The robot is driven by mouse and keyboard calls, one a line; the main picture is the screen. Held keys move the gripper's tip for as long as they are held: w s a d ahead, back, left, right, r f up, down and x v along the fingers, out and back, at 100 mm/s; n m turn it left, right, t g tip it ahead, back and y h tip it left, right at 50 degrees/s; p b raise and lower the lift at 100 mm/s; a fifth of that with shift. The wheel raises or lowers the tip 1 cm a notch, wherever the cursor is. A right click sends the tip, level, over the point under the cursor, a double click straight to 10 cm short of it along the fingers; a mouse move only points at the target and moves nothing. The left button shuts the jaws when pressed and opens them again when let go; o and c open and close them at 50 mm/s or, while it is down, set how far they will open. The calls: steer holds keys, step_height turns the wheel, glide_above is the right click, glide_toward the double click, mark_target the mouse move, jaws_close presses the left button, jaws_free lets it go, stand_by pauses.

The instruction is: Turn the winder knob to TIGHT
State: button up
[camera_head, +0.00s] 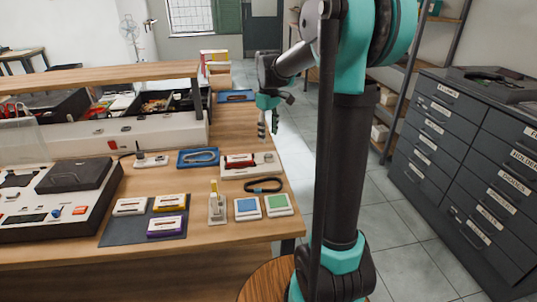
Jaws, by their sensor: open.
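A low white unit with a red-and-white piece on it (235,172) lies at the right of the wooden table in the head view. Small dark round details show on top of it, but I cannot tell which is the winder knob, and no TIGHT mark is readable. My gripper (268,127) points down over the table's right side, above the right end of this unit. Its fingers look apart, with nothing between them. They seem clear of the unit, but the exact gap cannot be judged.
A console with a blue knob (57,213) stands at left. Cassettes lie on a dark mat (118,232). A blue tray (186,160), a black cable loop (264,185), a small white stand (217,212) and blue and green pads surround the unit. A raised shelf (100,76) spans behind.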

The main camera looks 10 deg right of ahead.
mark_target(269, 155)
step_height(269, 155, down, 10)
steer(key=shift+r, duration=0.15)
stand_by(0.3)
steer(key=c, duration=1.2)
